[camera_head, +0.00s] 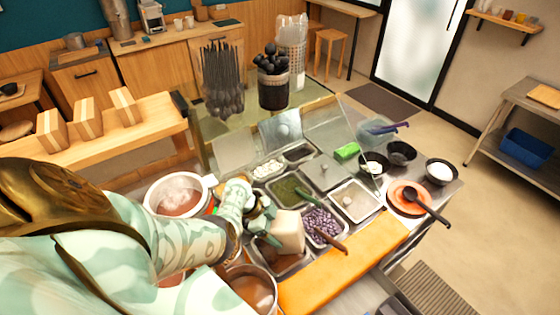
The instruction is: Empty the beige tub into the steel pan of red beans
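The beige tub (289,231) is in the middle of the head view, tilted, over the front-left steel pans of the counter. My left gripper (266,229) is at its left side, with its dark green fingers against the tub and seemingly closed on it. The tub's opening and contents are hidden. Below it a steel pan (290,268) shows dark contents, mostly covered by the tub and my arm; I cannot tell if these are red beans. To its right a steel pan of purplish beans (321,227) holds a wooden-handled ladle. My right gripper is not in view.
Pots of brownish liquid stand at left (180,195) and at the front (252,288). An orange board (345,264) lies clear in front. Bowls (440,171) stand at right.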

